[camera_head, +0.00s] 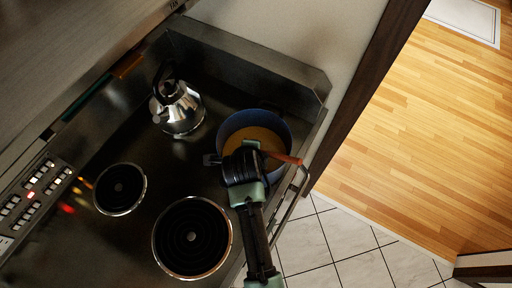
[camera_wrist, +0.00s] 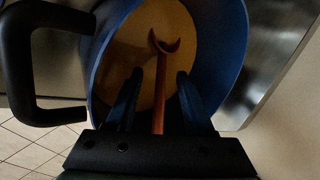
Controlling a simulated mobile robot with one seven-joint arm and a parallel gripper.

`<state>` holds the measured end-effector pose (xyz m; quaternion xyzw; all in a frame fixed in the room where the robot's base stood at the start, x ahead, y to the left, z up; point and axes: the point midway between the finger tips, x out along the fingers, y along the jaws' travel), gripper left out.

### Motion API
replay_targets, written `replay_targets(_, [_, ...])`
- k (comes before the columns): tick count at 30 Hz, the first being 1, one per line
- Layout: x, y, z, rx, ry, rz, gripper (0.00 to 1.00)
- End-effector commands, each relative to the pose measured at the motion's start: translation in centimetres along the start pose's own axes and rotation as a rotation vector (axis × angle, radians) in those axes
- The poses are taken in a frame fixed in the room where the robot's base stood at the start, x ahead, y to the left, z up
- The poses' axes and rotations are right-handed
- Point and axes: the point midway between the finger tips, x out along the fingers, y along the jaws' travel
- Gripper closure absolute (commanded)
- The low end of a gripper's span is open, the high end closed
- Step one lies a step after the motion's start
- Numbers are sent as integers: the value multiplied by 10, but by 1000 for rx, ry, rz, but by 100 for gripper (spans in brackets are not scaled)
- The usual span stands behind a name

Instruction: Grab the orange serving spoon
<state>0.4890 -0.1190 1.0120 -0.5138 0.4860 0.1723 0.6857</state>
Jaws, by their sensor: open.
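The orange serving spoon (camera_head: 285,157) sticks out over the right rim of a blue pot (camera_head: 227,127) on the hob; my arm hides part of it. In the wrist view the spoon (camera_wrist: 159,84) runs up the middle, its curved end against the pot's yellow-tan inside. My gripper (camera_head: 252,150) is above the pot's near side. In the wrist view my gripper (camera_wrist: 160,80) is open, with one finger on each side of the spoon's shaft and visible gaps between. The shaft's lower end is hidden behind my gripper's body.
A shiny kettle (camera_head: 178,107) stands behind and left of the pot. Two bare coil burners (camera_head: 192,238) lie at the front and left. A black pot handle (camera_wrist: 18,65) juts beside my gripper in the wrist view. A raised metal edge (camera_head: 250,62) bounds the hob's back.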

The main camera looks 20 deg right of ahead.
Motion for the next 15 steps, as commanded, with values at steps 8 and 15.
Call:
replay_targets(8, [30, -2, -2, 0, 1, 1, 47])
replay_targets(15, [38, -2, -2, 0, -1, 0, 47])
